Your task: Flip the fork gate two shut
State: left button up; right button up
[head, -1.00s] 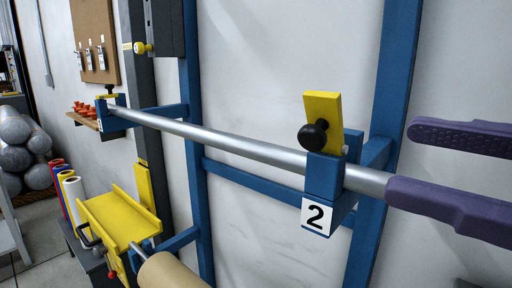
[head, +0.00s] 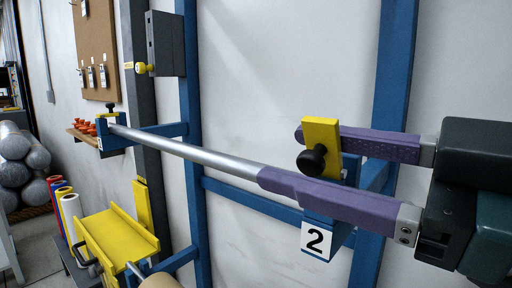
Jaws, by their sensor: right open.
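Fork gate two is a yellow plate (head: 321,133) with a black ball knob (head: 311,160). It stands up, slightly tilted, above the blue fork (head: 328,225) marked with a white "2" label (head: 315,240). A silver bar (head: 210,158) runs into that fork. My right gripper (head: 279,156) comes in from the right with its purple fingers apart. One finger passes behind the yellow plate; the other lies in front, below the knob, covering the bar's end and part of the fork. Whether either finger touches the gate I cannot tell. My left gripper is out of view.
Blue uprights (head: 382,115) stand close to the wall behind the gate. At the bar's far end is another blue fork with a small yellow-and-black gate (head: 111,112). A yellow trough (head: 118,238) sits low at left. The wall's middle is bare.

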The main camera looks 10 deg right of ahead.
jog(key=c, duration=0.6)
grip_shut()
